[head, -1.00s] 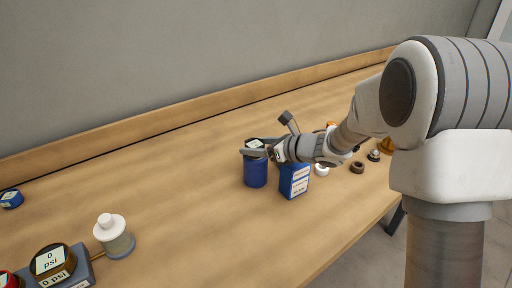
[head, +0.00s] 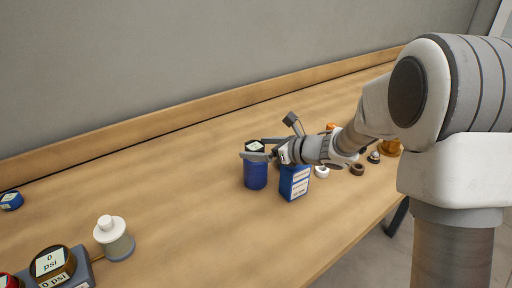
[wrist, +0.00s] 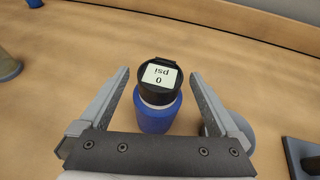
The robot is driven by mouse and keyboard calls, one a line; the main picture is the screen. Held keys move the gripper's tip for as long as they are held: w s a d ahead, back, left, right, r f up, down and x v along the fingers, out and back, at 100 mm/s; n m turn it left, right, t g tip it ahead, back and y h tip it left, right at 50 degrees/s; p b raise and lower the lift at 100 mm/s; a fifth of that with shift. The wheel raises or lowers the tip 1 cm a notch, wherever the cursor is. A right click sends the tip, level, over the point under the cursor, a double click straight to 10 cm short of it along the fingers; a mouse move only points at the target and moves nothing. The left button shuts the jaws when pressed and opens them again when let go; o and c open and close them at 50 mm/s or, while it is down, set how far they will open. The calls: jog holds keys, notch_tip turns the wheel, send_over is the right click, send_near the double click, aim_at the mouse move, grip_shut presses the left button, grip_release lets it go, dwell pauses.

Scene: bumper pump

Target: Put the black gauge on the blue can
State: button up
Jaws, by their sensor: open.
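The black gauge (wrist: 161,78), with a white "0 psi" face, sits on top of the blue can (wrist: 158,118) in the wrist view. In the head view the gauge (head: 255,146) also shows on the can (head: 255,175), partly behind my fingers. My gripper (wrist: 160,88) is open, with one finger on each side of the gauge and visible gaps between. The gauge looks slightly tilted in the wrist view, but I cannot tell whether it is seated flat.
A blue box-shaped container (head: 295,181) stands just right of the can, under my wrist. A white-capped bottle (head: 114,238) and a gauge on a grey block (head: 53,262) are at the lower left. Small caps (head: 357,169) lie to the right. The table's middle left is clear.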

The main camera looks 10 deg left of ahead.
jog(key=v, duration=1)
jog(key=shift+s+d+r, duration=0.15)
jog(key=shift+d, duration=0.15)
jog(key=shift+d+r, duration=0.1)
jog(key=shift+r, duration=0.05)
jog(key=w+d+r+m+t+h, duration=0.3)
jog(key=d+r+m+t+h, duration=0.3)
jog(key=m, duration=0.5)
jog(key=s+d+r+m+h, duration=0.2)
jog(key=d+m+h, duration=0.1)
jog(key=d+m, duration=0.3)
jog(key=s+d+r+m+h, duration=0.25)
jog(key=d+m, duration=0.25)
jog(key=m, duration=0.4)
jog(key=s+f+m+g, duration=0.3)
jog(key=s+m, duration=0.8)
jog(key=s, duration=0.1)
jog(key=s+f+m+g, duration=0.3)
jog(key=s+m+g, duration=0.1)
jog(key=s+m, duration=0.7)
jog(key=shift+s+f, duration=0.25)
jog(key=shift+s, duration=0.4)
